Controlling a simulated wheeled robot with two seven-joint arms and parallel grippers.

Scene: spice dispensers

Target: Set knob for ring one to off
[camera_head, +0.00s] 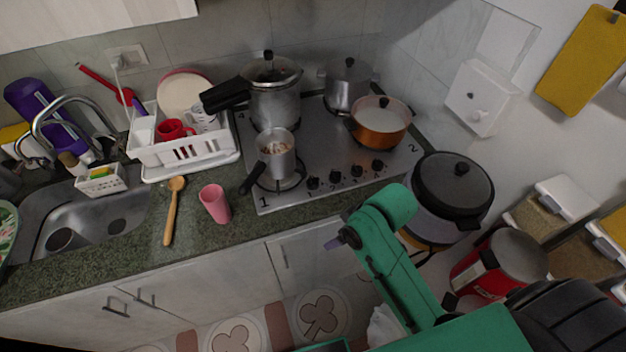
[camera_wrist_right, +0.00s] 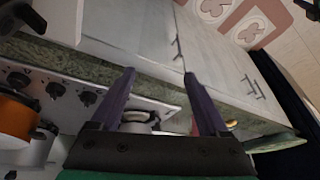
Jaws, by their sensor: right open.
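The steel stove top (camera_head: 240,160) has a row of several dark knobs (camera_head: 335,177) along its front edge. The leftmost knob (camera_head: 313,183) is the nearest one to ring one, marked "1" at the front left corner. A small saucepan (camera_head: 277,160) stands on that ring. The knobs' settings are too small to read. My right gripper (camera_head: 335,243) hangs in front of the counter, below and apart from the knobs. In the right wrist view its two purple fingers (camera_wrist_right: 158,76) are spread and empty. Several knobs (camera_wrist_right: 88,98) show left of the fingers there. My left gripper is out of view.
An orange pot (camera_head: 380,125), a pressure cooker (camera_head: 273,95) and a lidded pot (camera_head: 347,85) stand on the stove. A pink cup (camera_head: 215,204) and wooden spoon (camera_head: 172,210) are on the counter to the left. A large black-lidded cooker (camera_head: 452,185) stands right of my arm.

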